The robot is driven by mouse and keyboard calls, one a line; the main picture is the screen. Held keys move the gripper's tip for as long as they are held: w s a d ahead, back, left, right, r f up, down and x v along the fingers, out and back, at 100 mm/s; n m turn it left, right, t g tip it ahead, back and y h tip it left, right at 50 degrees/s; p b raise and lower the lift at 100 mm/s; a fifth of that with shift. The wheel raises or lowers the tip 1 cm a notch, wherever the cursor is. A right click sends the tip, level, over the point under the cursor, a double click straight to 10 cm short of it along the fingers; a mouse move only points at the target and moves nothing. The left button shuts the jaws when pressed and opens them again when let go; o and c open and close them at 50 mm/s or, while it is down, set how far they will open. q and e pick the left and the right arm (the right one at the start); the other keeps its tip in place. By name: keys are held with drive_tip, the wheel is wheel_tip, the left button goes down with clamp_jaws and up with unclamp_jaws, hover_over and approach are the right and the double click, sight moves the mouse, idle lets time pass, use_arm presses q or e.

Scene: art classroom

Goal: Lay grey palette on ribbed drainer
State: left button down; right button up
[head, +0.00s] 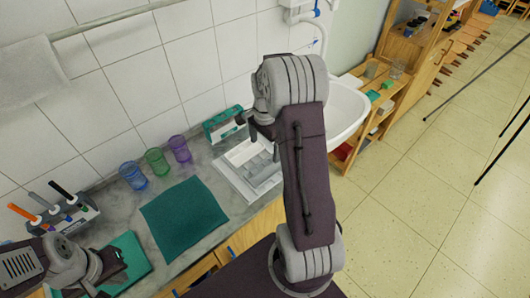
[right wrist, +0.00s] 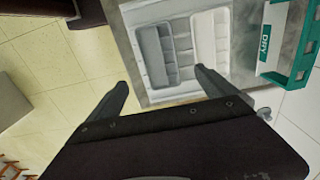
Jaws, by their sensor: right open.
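The grey palette (right wrist: 155,58), with a long well and several small wells, lies in the left part of a white tray-like frame (right wrist: 134,15) in the right wrist view. It also shows in the head view (head: 262,170), partly hidden by my right arm. I cannot make out ribs on the white frame. My right gripper (right wrist: 163,88) is open and empty, its fingers apart in front of the tray and palette. My left gripper (head: 98,272) is at the lower left over a teal item; its jaw state is unclear.
A paler compartmented piece (right wrist: 210,48) lies right of the palette. A teal box marked DRY (right wrist: 283,45) stands beside the tray. Blue (head: 133,176), green and purple cups stand by the wall. A dark teal cloth (head: 184,217) covers the counter. A basin (head: 345,112) is behind my right arm.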

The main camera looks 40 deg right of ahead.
drive_tip(key=s+a+n+t, duration=0.1)
drive_tip(key=s+a+n, duration=1.1)
drive_tip(key=a+n, duration=0.4)
drive_tip(key=shift+s+a+r+n, duration=0.15)
drive_tip(key=shift+s+a+n, duration=0.1)
drive_tip(key=shift+a+n, duration=0.2)
drive_tip(key=shift+s+a+r, duration=0.1)
drive_tip(key=shift+s, duration=0.05)
